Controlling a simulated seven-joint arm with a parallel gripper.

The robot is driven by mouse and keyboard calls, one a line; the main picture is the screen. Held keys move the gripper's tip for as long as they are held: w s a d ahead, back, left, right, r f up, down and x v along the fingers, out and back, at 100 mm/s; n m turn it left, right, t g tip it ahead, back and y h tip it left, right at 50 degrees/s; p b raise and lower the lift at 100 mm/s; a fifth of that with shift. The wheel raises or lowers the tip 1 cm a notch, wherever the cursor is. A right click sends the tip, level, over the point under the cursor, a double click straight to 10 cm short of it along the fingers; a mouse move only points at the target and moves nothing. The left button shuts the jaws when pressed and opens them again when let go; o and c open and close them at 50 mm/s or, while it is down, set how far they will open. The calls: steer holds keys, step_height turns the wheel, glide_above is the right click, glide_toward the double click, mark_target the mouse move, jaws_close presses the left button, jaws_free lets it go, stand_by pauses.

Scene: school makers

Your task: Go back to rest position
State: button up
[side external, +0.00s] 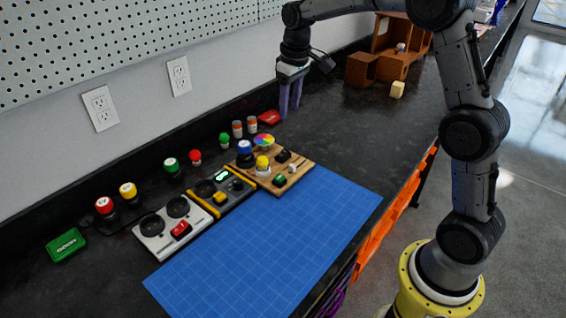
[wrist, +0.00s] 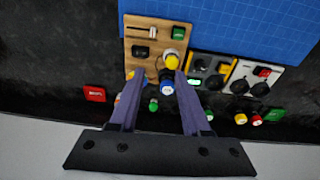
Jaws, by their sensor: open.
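My gripper (side external: 289,97) hangs pointing down above the back of the dark bench, near the wall. Its two purple fingers are apart with nothing between them that I can see held. In the wrist view my gripper (wrist: 158,84) shows both fingers spread, with the wooden board (wrist: 140,62) beyond them. The blue knob (wrist: 167,88) and yellow knob (wrist: 172,61) appear between the fingertips, lower down on the board. In the side view the wooden board (side external: 296,172) lies to the left of and nearer than the gripper.
A blue grid mat (side external: 270,240) covers the front of the bench. A white panel (side external: 155,238), a grey-yellow panel (side external: 225,203), several coloured buttons and a green box (side external: 66,245) line the wall side. A red box (side external: 269,118) lies near the fingers. Brown boxes (side external: 362,69) stand behind.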

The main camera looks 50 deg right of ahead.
steer(key=s+a+r+t, duration=0.25)
steer(key=s+r, duration=0.35)
steer(key=s, duration=0.3)
steer(key=s+a+r+t, duration=0.1)
steer(key=s+a+r, duration=0.35)
steer(key=s, duration=0.35)
steer(key=s+f, duration=0.3)
steer(key=s, duration=0.3)
steer(key=s+a+f, duration=0.1)
steer(key=s+f, duration=0.3)
steer(key=s, duration=0.3)
steer(key=shift+s+a+t, duration=0.2)
steer(key=shift+a+t, duration=0.1)
steer(key=shift+t, duration=0.05)
steer(key=shift+r, duration=0.1)
